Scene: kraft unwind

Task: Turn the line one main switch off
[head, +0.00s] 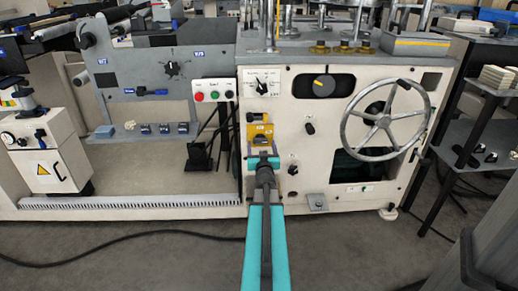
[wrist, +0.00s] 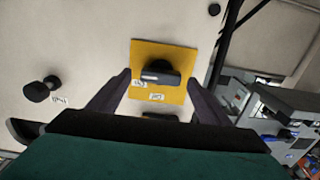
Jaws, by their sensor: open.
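A yellow plate (head: 268,131) is mounted on the cream machine front, left of the handwheel. It also shows in the wrist view (wrist: 179,49), where a black switch handle (wrist: 160,74) lies roughly crosswise on it with small white labels below. A second dark part (wrist: 155,117) at the plate's lower edge is mostly hidden by my gripper. My gripper (wrist: 161,80) is open, one finger on each side of the plate and handle; I cannot tell if they touch. In the head view my gripper (head: 262,152) is just in front of the plate's lower part. The label text is unclear.
A black knob (wrist: 38,90) is beside the plate. A button box (head: 214,90) with red and green buttons is upper left. A cable (head: 130,238) lies on the floor.

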